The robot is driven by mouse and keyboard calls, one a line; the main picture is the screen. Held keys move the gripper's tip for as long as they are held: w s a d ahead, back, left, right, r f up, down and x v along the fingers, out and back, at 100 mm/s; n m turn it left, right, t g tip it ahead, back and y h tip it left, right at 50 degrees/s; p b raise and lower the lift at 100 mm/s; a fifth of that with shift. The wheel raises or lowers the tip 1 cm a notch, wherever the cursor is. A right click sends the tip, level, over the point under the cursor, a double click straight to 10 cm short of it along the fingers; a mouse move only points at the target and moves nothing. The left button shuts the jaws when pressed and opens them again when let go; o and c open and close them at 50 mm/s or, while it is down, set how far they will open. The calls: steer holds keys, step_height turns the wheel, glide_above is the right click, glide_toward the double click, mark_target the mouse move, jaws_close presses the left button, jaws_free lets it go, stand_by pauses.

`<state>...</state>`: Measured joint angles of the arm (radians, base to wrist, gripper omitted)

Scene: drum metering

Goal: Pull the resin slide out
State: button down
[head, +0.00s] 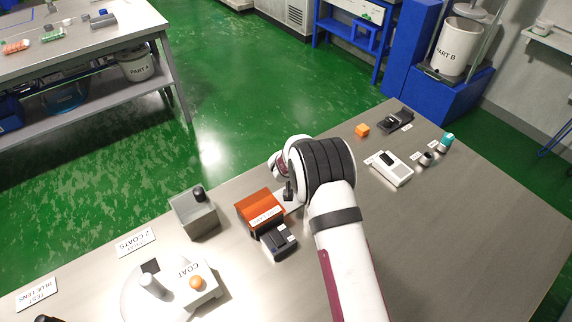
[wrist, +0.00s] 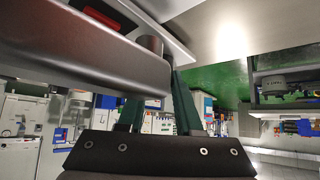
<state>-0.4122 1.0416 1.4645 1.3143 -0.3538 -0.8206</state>
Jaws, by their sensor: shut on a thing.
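My gripper (wrist: 158,80) shows in the wrist view as two dark green fingers, close around a dark round post (wrist: 150,44), which looks like the handle of the resin slide. A broad dark grey body (wrist: 85,55) crosses in front and hides part of the left finger and the grip. In the head view my gripper (head: 288,190) is mostly hidden by my wrist, at the far right side of an orange labelled housing (head: 260,208). A pale piece shows between the housing and my arm. How far the slide is out cannot be told.
A dark block (head: 279,242) stands in front of the housing. A grey box with a black knob (head: 194,214) is left of it. The white COAT unit (head: 198,278) is at front left. A white device (head: 390,168) and orange cube (head: 362,129) lie right of my arm.

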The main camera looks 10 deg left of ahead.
steer(key=c, duration=0.6)
jaws_free()
steer(key=v, duration=1.6)
